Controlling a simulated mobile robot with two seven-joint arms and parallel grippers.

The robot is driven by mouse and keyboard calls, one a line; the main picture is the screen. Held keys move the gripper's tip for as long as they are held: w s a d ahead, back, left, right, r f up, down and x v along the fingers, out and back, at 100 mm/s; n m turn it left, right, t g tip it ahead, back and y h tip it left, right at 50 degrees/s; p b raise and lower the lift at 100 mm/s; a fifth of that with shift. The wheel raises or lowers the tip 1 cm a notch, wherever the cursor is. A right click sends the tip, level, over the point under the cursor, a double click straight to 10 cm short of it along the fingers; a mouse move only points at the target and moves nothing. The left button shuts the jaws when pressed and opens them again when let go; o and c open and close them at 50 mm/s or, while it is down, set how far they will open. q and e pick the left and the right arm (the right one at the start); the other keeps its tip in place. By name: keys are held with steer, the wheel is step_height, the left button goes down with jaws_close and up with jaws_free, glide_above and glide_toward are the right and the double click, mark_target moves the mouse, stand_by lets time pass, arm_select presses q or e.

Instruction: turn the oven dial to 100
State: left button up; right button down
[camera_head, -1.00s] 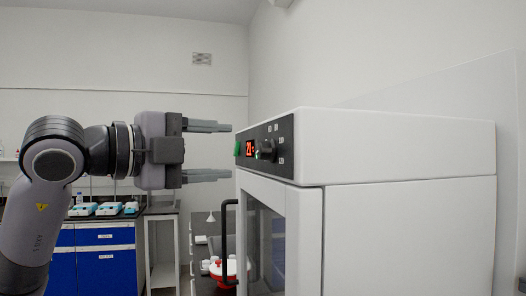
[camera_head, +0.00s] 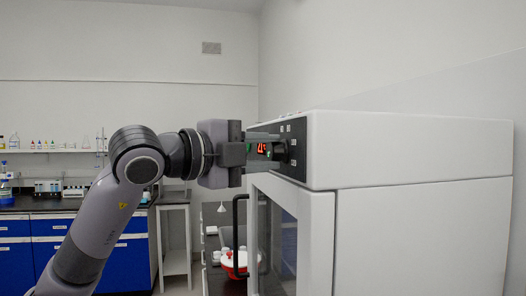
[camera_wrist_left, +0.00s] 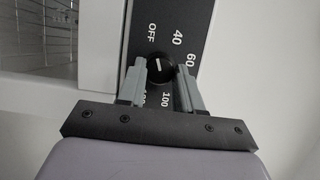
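The oven (camera_head: 410,150) is a white box at the right of the head view. Its black control panel (camera_head: 298,140) carries a red lit display (camera_head: 262,148), partly hidden by my left gripper. The black dial (camera_wrist_left: 160,68) has a white mark; the labels OFF, 40, 60 and 100 show around it in the left wrist view. The dial also shows at the panel in the head view (camera_head: 281,151). My left gripper (camera_head: 263,150) is at the panel, its grey fingers (camera_wrist_left: 160,78) on either side of the dial and closed in on it. My right gripper is out of view.
The oven door has a black handle (camera_head: 236,215) below my left gripper. A red and white device (camera_head: 238,263) stands on a dark bench behind it. Blue cabinets (camera_head: 125,240) and a shelf of bottles (camera_head: 40,150) stand at the back left.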

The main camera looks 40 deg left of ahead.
arm_select(q)
steer(key=c, duration=0.3)
